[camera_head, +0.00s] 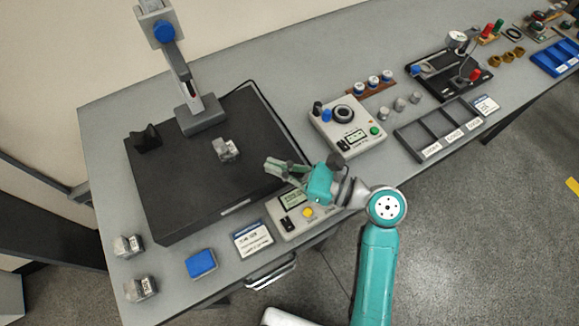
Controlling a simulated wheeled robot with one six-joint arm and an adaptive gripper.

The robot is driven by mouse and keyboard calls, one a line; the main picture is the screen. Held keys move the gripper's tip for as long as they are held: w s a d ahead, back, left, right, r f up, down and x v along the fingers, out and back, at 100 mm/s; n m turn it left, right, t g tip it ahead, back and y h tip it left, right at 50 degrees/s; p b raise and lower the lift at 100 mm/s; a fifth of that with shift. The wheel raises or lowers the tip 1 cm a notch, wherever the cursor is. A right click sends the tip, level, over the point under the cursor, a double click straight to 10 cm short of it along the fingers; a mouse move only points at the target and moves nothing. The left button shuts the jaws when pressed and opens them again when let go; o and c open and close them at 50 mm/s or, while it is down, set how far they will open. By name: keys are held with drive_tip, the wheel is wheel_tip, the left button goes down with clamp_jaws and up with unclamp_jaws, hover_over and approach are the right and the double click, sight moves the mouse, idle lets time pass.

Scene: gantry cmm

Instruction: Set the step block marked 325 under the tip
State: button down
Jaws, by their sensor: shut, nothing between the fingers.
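A grey metal step block (226,149) sits on the dark surface plate (180,205), right of and in front of the measuring column's base. Two similar step blocks, a rear one (129,246) and a front one (140,288), stand on the table at the front left. Their markings are too small to read, so I cannot tell which is 325. The measuring column (176,65) has a blue knob; its tip cannot be made out. My gripper (268,170) is shut and empty over the plate's right part, apart from the block on the plate.
A control box with a yellow button (307,212), a label card (253,239) and a blue pad (201,263) lie along the front edge. A dark V-shaped rest (146,138) stands at the plate's left. The plate's front part is clear.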

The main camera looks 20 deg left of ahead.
sight(227, 149)
drive_tip(key=a, duration=0.8)
drive_tip(key=shift+w+a, duration=0.15)
drive_tip(key=shift+a, duration=0.15)
drive_tip(key=shift+a, duration=0.85)
